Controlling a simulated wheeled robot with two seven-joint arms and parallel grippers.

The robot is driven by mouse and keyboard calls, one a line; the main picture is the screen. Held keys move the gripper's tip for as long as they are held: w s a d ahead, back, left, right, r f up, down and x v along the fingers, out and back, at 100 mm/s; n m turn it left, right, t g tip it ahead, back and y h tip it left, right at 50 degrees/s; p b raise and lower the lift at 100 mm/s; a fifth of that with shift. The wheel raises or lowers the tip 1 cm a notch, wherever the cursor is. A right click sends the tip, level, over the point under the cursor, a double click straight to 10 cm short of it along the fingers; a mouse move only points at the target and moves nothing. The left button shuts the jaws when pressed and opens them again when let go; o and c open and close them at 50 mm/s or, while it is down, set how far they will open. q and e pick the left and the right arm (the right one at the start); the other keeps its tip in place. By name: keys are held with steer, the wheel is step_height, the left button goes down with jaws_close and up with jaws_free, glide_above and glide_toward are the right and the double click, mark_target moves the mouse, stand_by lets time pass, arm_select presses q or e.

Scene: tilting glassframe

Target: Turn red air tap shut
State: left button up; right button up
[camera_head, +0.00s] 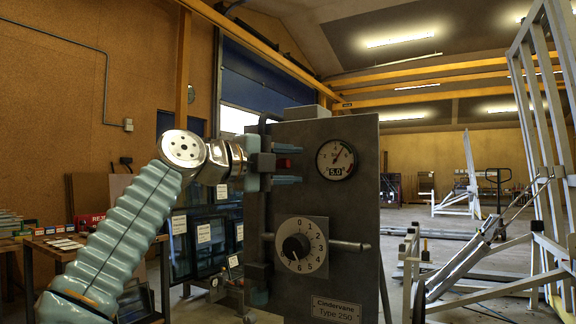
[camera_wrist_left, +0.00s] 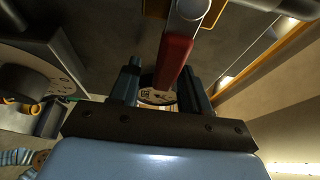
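The red air tap (camera_head: 284,163) sits at the left side of a dark grey control cabinet (camera_head: 345,222), level with the gauge. In the left wrist view its red lever (camera_wrist_left: 174,62) runs down from a pale metal pivot. My left gripper (camera_head: 287,166) reaches the tap from the left. Its two fingers are apart, one above and one below the red lever in the head view. In the left wrist view the lever's end lies between the fingers of the gripper (camera_wrist_left: 163,88), with space visible beside it. Contact cannot be told. My right gripper is not in view.
The cabinet carries a round gauge (camera_head: 336,160) reading 5.0 and a numbered dial (camera_head: 301,246) with a black knob. A metal rod (camera_head: 350,246) sticks out at the right. A pale metal frame (camera_head: 545,140) stands at the right. Dark glass panes (camera_head: 205,240) stand behind my left arm.

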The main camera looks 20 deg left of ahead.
arm_select(q)
steer(key=b+v, duration=0.3)
steer(key=v, duration=1)
steer(key=shift+s+a+b, duration=0.2)
steer(key=shift+s+b, duration=0.1)
steer(key=shift+s, duration=0.05)
